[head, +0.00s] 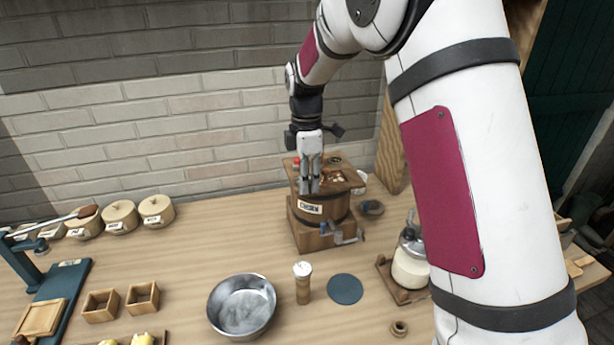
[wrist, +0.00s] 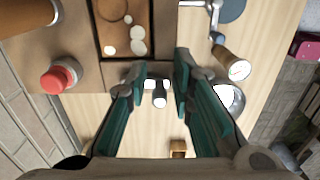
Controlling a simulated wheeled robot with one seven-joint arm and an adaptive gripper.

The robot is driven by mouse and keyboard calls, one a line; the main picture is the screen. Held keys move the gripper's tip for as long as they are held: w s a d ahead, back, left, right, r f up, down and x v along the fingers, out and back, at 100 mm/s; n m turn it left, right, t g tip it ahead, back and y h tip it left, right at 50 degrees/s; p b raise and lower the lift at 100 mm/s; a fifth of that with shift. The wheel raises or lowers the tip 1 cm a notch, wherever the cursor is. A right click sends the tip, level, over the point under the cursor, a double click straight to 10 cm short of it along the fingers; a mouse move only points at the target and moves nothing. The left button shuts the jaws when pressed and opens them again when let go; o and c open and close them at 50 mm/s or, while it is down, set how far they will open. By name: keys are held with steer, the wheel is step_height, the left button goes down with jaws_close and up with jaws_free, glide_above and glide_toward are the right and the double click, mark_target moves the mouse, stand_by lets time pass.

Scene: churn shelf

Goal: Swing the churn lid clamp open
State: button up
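In the wrist view, the lid (wrist: 112,74) has a rectangular opening showing pale round pieces. A small silvery fitting (wrist: 158,93), which looks like the clamp, sticks out at the lid's edge. My gripper (head: 311,190) points down over the churn's front left part. In the wrist view my gripper (wrist: 160,78) is open, with one finger on each side of the fitting; I cannot tell whether they touch it.

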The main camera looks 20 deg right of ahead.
steer(key=shift+a, duration=1.05)
steer(key=shift+w+r, duration=0.2)
steer(key=shift+r, duration=0.6)
steer(key=shift+s+a+r, duration=0.15)
steer(key=shift+a+r, duration=0.05)
steer(key=shift+r, duration=0.5)
steer(key=shift+d+r, duration=0.35)
steer(key=shift+r, duration=0.8)
steer(key=shift+d+r, duration=0.1)
steer(key=shift+r, duration=0.8)
steer(key=s+d+r+m+t, duration=0.2)
steer(key=s+r+m, duration=0.3)
steer(key=s+r, duration=0.35)
steer(key=s+d+m+t, duration=0.1)
steer(key=s+m+t, duration=0.2)
steer(key=s+m, duration=0.9)
steer(key=s, duration=1.2)
steer(key=shift+s+d+m+t, duration=0.15)
steer(key=shift+d+m+t, duration=0.15)
steer(key=shift+m, duration=0.1)
